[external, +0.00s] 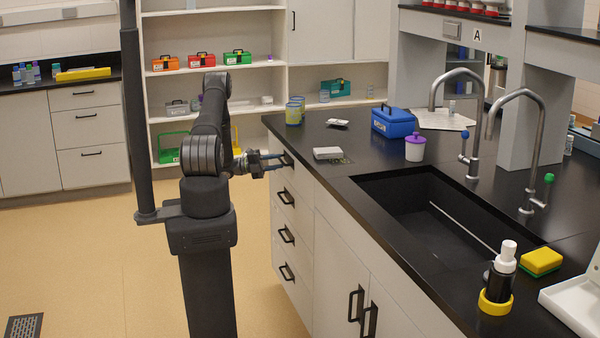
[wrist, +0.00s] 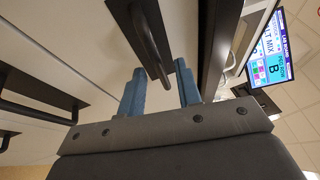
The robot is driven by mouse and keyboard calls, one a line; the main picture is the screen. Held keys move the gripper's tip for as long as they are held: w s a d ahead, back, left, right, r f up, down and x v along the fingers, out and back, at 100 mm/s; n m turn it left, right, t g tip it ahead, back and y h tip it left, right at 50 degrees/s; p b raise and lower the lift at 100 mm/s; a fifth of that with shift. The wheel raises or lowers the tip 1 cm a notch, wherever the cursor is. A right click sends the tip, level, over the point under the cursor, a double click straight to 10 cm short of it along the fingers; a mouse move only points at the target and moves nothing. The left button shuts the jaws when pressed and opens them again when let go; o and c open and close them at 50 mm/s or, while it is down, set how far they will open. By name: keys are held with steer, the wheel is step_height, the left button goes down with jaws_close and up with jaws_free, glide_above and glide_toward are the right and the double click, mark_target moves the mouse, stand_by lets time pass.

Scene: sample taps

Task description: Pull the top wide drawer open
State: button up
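The top drawer (external: 276,153) is at the upper left end of the island's drawer stack, just under the dark countertop, and looks closed. Its black bar handle (wrist: 150,40) runs down between my blue fingers in the wrist view. My gripper (external: 277,163) is at this handle in the external view, level with it. In the wrist view my gripper (wrist: 161,72) is open, with one finger on each side of the handle and a visible gap between them. I cannot tell whether either finger touches the bar. My fingers and the handle partly hide the drawer front.
Lower drawers with black handles (external: 287,235) are below. The black countertop (external: 300,133) overhangs close above my gripper; its edge also shows in the wrist view (wrist: 222,45). A white box (external: 327,153) sits on it. The floor (external: 255,270) left of the drawers is clear.

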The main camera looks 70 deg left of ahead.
steer(key=shift+w, duration=0.15)
steer(key=shift+c, duration=0.4)
jaws_close()
steer(key=s, duration=3)
steer(key=shift+o, duration=0.4)
jaws_free()
